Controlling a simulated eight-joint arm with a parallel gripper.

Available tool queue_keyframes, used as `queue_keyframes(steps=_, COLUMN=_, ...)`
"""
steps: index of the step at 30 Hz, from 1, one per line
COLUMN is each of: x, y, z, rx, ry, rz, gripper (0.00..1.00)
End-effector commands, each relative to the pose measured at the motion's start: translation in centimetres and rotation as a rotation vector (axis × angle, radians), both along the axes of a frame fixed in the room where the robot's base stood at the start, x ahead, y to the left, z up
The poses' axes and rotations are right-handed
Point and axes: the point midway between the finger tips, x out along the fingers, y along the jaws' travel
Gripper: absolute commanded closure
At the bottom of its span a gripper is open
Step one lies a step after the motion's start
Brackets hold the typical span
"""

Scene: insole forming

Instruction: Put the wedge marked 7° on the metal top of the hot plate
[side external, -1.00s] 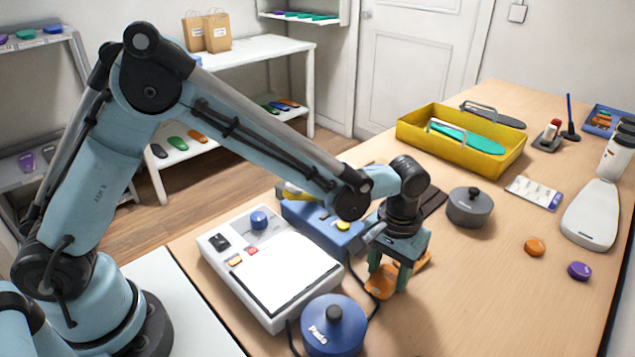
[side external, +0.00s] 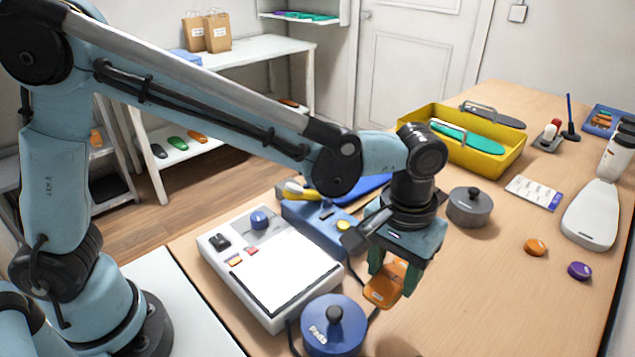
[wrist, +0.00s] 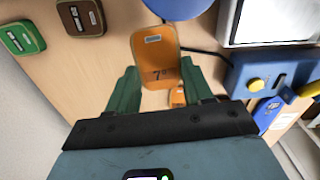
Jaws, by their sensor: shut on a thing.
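The orange wedge marked 7° (wrist: 155,48) is between my gripper's dark green fingers, its marking readable in the wrist view. My gripper (side external: 393,276) is shut on it and holds the wedge (side external: 382,293) tilted above the table. A small orange piece (wrist: 178,97) also shows between the fingers; I cannot tell if it is part of the wedge. The hot plate appears to be the white unit (side external: 222,247) with a bright flat top (side external: 288,272), left of my gripper. Nothing lies on that top.
A blue lidded pot (side external: 332,335) stands in front of the white unit. A blue device (side external: 318,226) with a yellow button is behind it. Green (wrist: 22,38) and brown (wrist: 80,17) wedges lie nearby. A grey pot (side external: 470,208) stands right of my gripper.

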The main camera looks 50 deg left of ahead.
Motion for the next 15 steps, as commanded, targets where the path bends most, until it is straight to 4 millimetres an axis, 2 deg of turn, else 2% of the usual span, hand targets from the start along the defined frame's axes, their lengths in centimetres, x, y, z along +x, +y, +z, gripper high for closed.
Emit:
queue_keyframes(steps=3, x=-1.8, y=-1.2, z=1.3, rx=0.000, ry=0.000, rz=-0.004, gripper=0.77)
queue_keyframes(steps=9, x=-3.5, y=-2.2, z=2.5, rx=0.000, ry=0.000, rz=-0.002, gripper=0.77)
queue_keyframes(steps=15, x=-5.2, y=-1.2, z=4.1, rx=0.000, ry=0.000, rz=-0.010, gripper=0.77)
